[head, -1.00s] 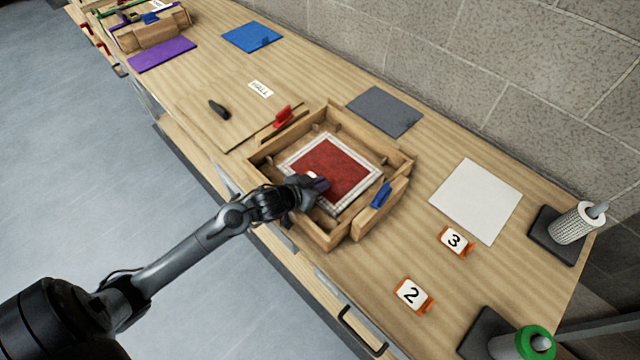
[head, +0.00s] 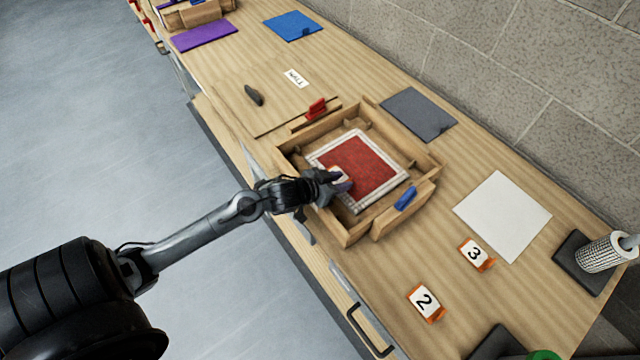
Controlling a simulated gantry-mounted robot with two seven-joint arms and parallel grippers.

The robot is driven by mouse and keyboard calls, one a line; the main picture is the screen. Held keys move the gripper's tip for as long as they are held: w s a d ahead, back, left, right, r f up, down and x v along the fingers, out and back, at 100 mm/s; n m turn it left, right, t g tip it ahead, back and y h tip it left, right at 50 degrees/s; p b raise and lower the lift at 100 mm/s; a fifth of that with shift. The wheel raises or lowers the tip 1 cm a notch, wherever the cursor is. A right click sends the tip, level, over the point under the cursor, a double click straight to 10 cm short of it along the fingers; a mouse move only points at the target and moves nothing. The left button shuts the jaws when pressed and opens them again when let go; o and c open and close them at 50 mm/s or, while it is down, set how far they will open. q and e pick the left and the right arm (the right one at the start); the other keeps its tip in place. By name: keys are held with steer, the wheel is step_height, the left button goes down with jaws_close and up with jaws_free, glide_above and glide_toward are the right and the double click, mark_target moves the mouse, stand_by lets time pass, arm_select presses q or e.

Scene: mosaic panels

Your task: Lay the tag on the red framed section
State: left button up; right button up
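The red framed section (head: 371,166) is a red mosaic field with a white tiled border, lying inside a wooden tray (head: 428,165). My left gripper (head: 334,182) is over its left border. A small white and orange tag (head: 341,174) shows at its fingertips, partly hidden by the fingers; the gripper looks shut on it. I cannot tell whether the tag touches the panel. Two more tags, numbered 2 (head: 426,301) and 3 (head: 476,253), stand on the bench at the right. My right gripper is not in view.
The tray carries a red-handled tool (head: 317,107) and a blue-handled tool (head: 405,198) at its sides. A white sheet (head: 503,215), grey mat (head: 419,113), blue mat (head: 293,25) and purple mat (head: 204,36) lie flat. A "HALL" label (head: 296,78) lies beyond the tray.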

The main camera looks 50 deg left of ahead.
arm_select(q)
steer(key=p+v, duration=0.1)
steer(key=v, duration=0.8)
steer(key=shift+s, duration=0.15)
